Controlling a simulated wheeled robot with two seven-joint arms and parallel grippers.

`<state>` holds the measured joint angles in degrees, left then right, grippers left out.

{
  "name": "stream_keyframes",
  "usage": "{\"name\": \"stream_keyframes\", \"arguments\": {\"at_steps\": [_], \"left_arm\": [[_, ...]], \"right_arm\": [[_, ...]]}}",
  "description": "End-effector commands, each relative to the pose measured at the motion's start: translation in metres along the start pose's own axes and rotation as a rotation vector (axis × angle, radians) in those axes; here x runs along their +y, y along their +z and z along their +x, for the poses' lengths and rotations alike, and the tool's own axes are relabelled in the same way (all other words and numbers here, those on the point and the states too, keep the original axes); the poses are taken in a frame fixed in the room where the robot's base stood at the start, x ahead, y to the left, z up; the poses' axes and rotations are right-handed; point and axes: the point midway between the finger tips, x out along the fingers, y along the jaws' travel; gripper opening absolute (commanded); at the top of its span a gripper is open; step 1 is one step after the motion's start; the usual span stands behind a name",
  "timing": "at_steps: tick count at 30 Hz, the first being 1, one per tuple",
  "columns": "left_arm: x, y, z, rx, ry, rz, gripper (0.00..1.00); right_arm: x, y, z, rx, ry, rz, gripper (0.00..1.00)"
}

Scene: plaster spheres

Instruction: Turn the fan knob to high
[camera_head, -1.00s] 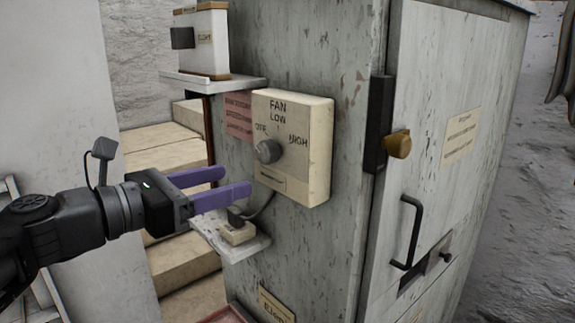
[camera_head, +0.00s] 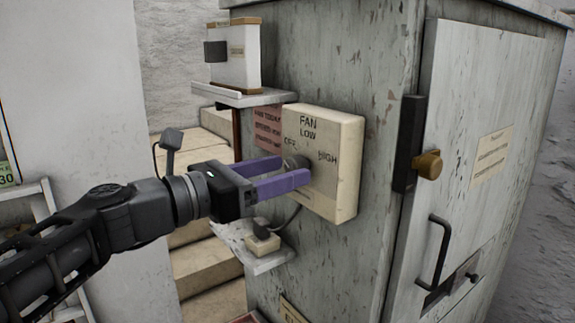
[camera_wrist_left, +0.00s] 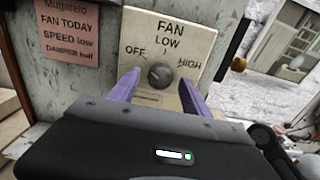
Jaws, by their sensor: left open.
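The fan box (camera_head: 335,190) is a cream panel on the side of a worn grey cabinet, marked OFF, LOW and HIGH. Its round grey knob (camera_head: 297,162) is partly hidden by my fingers in the head view. In the left wrist view the knob (camera_wrist_left: 160,75) shows whole, below the word LOW; I cannot tell clearly where its pointer stands. My left gripper (camera_head: 290,172) is open, its purple fingers reaching to the panel on either side of the knob. In the wrist view the fingers (camera_wrist_left: 158,88) stand apart with the knob between them, and gaps show beside it. My right gripper is not in view.
A small shelf (camera_head: 250,98) holding a white box (camera_head: 240,65) juts out above left. A lower ledge (camera_head: 262,262) carries a plug block. A red note (camera_wrist_left: 70,30) is left of the panel. The cabinet door has a black handle (camera_head: 437,250).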

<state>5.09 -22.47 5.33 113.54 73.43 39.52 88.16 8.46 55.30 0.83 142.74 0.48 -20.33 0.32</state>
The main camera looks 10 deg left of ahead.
Motion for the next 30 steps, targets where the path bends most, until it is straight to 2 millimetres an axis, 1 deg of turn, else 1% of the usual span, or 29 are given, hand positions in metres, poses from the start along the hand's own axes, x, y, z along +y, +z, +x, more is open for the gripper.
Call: {"name": "stream_keyframes", "arguments": {"at_steps": [1,5,13,14,30], "left_arm": [[0.0,0.001,0.006,0.002,-0.002,0.0,0.56],[0.0,0.0,0.015,0.0,0.0,-0.001,0.56],[0.0,0.0,0.017,0.0,0.001,0.001,0.56],[0.0,0.0,0.017,0.0,0.001,0.001,0.54],[0.0,0.0,0.017,0.001,0.001,0.0,0.1]], "right_arm": [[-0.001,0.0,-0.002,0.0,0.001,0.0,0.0],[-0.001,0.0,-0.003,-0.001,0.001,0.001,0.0],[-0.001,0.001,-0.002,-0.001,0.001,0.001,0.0],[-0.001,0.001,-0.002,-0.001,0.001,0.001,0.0],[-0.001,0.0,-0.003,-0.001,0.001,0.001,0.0]]}}
